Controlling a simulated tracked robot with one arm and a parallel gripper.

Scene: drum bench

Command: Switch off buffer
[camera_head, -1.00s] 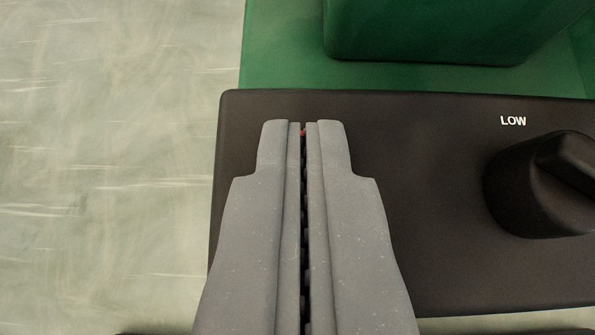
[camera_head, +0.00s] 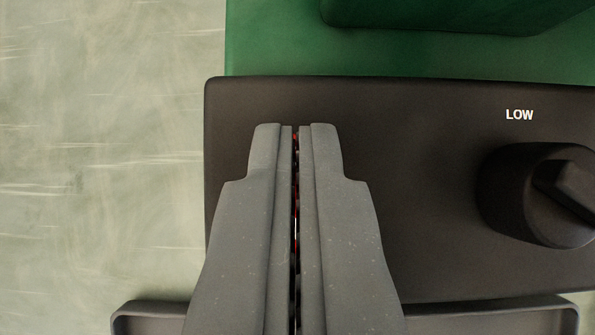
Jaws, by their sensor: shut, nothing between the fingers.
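The buffer shows as a green body (camera_head: 270,50) with a black control panel (camera_head: 420,190) in front of it. A black knob (camera_head: 535,195) is on the right part of the panel, under a white "LOW" label (camera_head: 519,115). My gripper (camera_head: 296,127) is shut and empty, over the left part of the panel and left of the knob. A thin strip of red (camera_head: 296,200) shows in the narrow gap between the fingers; what it belongs to is mostly hidden behind them. I cannot tell whether the fingertips touch the panel.
A dark raised rim (camera_head: 500,308) runs along the bottom of the view, below the panel. A darker green block (camera_head: 440,12) stands on the green body at the top. The pale, streaked surface (camera_head: 100,150) at the left is clear.

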